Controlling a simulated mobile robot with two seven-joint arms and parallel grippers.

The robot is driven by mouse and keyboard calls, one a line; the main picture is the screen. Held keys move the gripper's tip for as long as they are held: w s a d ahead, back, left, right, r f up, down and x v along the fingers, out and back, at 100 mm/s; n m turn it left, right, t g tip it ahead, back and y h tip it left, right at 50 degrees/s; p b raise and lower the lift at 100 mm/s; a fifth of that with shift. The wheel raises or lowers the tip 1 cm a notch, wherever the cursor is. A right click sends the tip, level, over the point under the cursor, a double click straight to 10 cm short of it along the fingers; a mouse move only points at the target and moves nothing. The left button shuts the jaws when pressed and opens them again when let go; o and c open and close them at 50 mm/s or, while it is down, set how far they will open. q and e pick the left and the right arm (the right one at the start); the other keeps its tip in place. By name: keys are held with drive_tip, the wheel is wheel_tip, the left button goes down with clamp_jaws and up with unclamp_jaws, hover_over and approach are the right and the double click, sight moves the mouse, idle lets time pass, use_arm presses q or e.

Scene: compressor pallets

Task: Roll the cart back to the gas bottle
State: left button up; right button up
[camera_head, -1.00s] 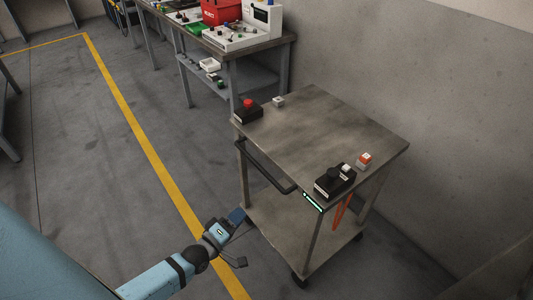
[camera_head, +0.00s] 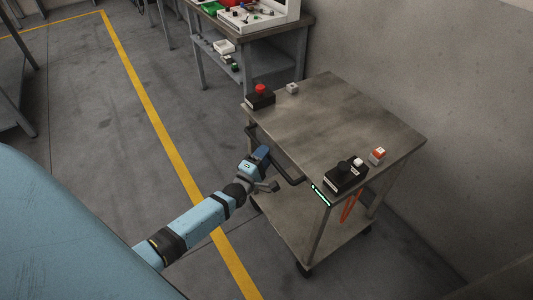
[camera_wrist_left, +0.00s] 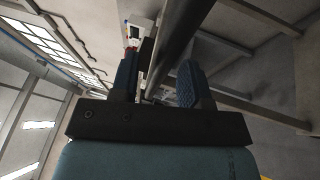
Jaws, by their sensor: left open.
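The cart (camera_head: 335,115) is a grey metal trolley with a top plate, a lower shelf (camera_head: 310,225) and castors. Its dark push handle (camera_head: 289,177) runs along the side facing my left arm. My left gripper (camera_head: 268,170) is at this handle with its fingers apart. In the left wrist view a dark bar (camera_wrist_left: 178,40), which looks like the handle, passes between the open blue fingertips (camera_wrist_left: 157,82). I cannot tell whether they touch it. No gas bottle shows. My right gripper is not in view.
On the cart top are a black box with a red button (camera_head: 260,97), a small white block (camera_head: 292,88), a black device (camera_head: 345,175) and an orange-white block (camera_head: 377,155). A workbench (camera_head: 290,35) stands behind, a wall at right. A yellow line (camera_head: 150,110) crosses open floor left.

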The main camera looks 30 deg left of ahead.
use_arm(q)
drive_tip(key=shift+w+r, duration=0.1)
drive_tip(key=shift+w, duration=0.55)
clamp_jaws()
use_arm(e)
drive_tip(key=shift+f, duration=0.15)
use_arm(q)
drive_tip(key=shift+d, duration=0.1)
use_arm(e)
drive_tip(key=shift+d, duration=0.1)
